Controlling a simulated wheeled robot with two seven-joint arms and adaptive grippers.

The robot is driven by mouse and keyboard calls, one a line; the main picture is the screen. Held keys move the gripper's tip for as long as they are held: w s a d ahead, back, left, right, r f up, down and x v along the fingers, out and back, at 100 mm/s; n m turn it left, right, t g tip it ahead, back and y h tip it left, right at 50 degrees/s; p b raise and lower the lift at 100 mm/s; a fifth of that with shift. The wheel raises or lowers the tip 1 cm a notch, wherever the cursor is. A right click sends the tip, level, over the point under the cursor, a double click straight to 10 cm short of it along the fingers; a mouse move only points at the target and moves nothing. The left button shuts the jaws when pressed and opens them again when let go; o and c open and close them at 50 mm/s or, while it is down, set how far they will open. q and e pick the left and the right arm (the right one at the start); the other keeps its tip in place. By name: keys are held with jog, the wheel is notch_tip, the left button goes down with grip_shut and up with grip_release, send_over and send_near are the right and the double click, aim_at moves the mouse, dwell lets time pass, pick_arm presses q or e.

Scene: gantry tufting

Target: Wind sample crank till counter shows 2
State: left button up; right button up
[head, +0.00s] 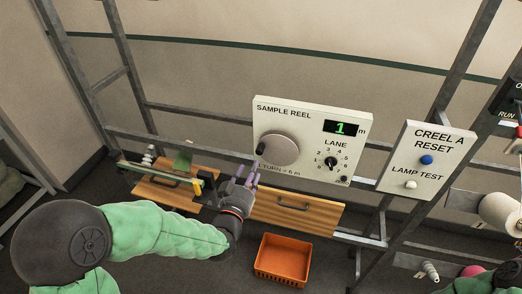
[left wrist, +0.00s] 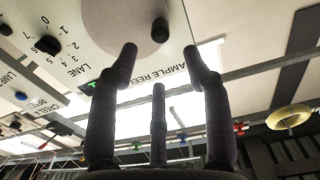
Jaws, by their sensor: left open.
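The white SAMPLE REEL panel (head: 313,115) has a green counter (head: 343,128) reading 1 m. Its grey crank disc (head: 278,149) carries a dark knob (head: 261,149) at its left side. My left gripper (head: 248,174) is open and empty just below and left of the disc, fingers pointing up. In the left wrist view the panel appears upside down, with the disc (left wrist: 118,22) at the top. The knob (left wrist: 160,30) there lies beyond the spread fingertips (left wrist: 160,70), in line with the gap between them; I see no contact. My right gripper is out of view.
A LANE dial (head: 331,163) sits right of the crank. The CREEL A RESET panel (head: 427,160) has blue and white buttons. Below are wooden drawers (head: 297,212) and an orange crate (head: 283,259). Grey frame bars (head: 460,70) surround the panels. Yarn cones (head: 501,212) stand at right.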

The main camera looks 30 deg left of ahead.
aim_at(259, 153)
pick_arm(q)
jog(key=p+x, duration=0.1)
jog(key=x, duration=0.8)
jog(key=shift+w+p, duration=0.25)
jog(key=shift+p, duration=0.1)
jog(key=shift+c, duration=0.3)
grip_shut()
